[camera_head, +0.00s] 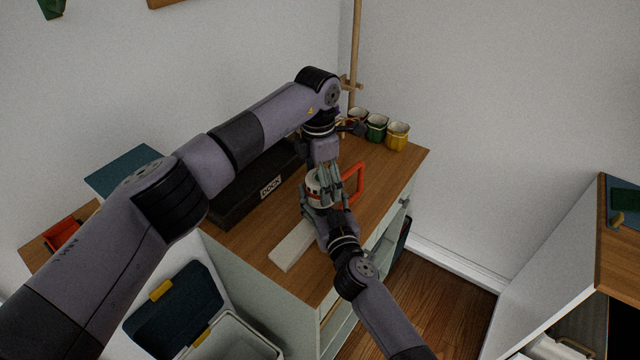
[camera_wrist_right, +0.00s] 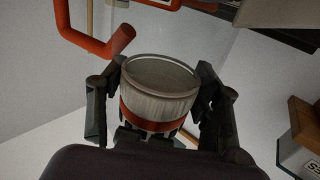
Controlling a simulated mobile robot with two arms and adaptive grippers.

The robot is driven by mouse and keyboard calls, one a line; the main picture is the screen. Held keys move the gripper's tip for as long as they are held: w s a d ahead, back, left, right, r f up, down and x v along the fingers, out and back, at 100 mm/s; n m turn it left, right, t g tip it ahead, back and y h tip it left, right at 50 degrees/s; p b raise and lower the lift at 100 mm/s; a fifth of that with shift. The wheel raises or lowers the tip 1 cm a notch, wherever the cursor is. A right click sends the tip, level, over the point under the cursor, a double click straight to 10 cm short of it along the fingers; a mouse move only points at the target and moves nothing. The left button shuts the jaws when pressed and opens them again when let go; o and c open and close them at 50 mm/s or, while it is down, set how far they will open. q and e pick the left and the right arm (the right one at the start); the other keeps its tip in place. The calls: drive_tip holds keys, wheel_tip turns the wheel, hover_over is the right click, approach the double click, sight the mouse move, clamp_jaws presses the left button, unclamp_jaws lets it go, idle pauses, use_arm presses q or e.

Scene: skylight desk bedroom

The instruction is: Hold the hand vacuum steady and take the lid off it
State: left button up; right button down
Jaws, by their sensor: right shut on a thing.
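The hand vacuum (camera_head: 314,188) is at the middle of the wooden desk top, mostly hidden by my grippers. It shows a pale round body and an orange-red handle (camera_head: 356,184) on its right. In the right wrist view a pale cylinder with a red band (camera_wrist_right: 158,92), seemingly part of the vacuum, sits between the fingers of my right gripper (camera_head: 322,200), which is shut on it. My left gripper (camera_head: 325,168) comes down from above, close to the vacuum's upper part; its fingertips overlap the right gripper's. I cannot tell its opening or make out the lid clearly.
A dark box labelled DOCK (camera_head: 262,190) stands left of the grippers. Several coloured cups (camera_head: 397,136) and a wooden stand (camera_head: 356,60) are at the back. A pale slab (camera_head: 293,245) lies at the desk's front. An open bin (camera_head: 235,338) stands below left.

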use_arm(q)
wheel_tip(320, 180, up, 3)
drive_tip(key=shift+c, duration=0.5)
wheel_tip(320, 180, up, 3)
drive_tip(key=m, duration=0.2)
drive_tip(key=shift+s+m, duration=0.15)
drive_tip(key=shift+m, duration=0.25)
drive_tip(key=shift+d+f, duration=0.15)
drive_tip(key=shift+f, duration=3.7)
drive_tip(key=shift+c, duration=0.4)
drive_tip(key=c, duration=1.1)
drive_tip(key=shift+n, duration=1.5)
drive_tip(key=o, duration=1.3)
